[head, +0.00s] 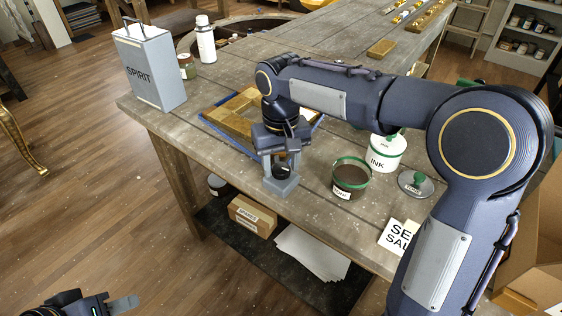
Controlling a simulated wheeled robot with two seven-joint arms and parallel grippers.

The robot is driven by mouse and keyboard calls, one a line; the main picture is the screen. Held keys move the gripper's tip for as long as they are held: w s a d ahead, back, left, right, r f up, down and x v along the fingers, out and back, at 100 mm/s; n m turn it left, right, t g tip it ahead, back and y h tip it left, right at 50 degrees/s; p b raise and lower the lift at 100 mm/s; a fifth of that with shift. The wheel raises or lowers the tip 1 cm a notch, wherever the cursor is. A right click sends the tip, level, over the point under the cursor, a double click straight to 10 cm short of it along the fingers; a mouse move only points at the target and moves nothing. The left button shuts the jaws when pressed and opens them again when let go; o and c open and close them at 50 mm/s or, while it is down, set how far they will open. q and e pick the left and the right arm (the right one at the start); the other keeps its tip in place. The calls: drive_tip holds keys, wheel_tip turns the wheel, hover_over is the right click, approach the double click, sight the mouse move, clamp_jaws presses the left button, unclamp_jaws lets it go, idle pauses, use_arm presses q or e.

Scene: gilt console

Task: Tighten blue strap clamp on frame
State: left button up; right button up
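A gilt frame (238,124) lies on the workbench with a blue strap (215,133) around its outer edge. Near its front corner is a grey block-like piece (281,186) with a dark round knob (281,171), apparently the strap's clamp. My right gripper (281,168) points down over this piece, its fingers on either side of the knob. I cannot tell whether they press on it. The wrist and forearm hide the frame's right part. My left gripper (122,305) is low at the bottom left, away from the bench and partly cut off; its opening is unclear.
A grey spirit can (150,72) and white bottle (205,40) stand on the bench (310,200) at left. A brown open pot (350,178), an ink jar (386,153) and a lid (416,184) stand right of the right gripper. An open cardboard box (540,270) is at lower right.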

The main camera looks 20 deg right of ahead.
drive_tip(key=c, duration=0.7)
drive_tip(key=shift+o, duration=0.2)
drive_tip(key=shift+r+m, duration=0.1)
drive_tip(key=shift+m, duration=0.2)
drive_tip(key=shift+m+p, duration=0.7)
drive_tip(key=shift+m, duration=0.2)
drive_tip(key=m+p, duration=0.1)
drive_tip(key=m, duration=0.2)
drive_tip(key=shift+m, duration=0.3)
drive_tip(key=m+p, duration=0.2)
drive_tip(key=m, duration=0.2)
drive_tip(key=shift+m+p, duration=0.45)
drive_tip(key=shift+m, duration=1.45)
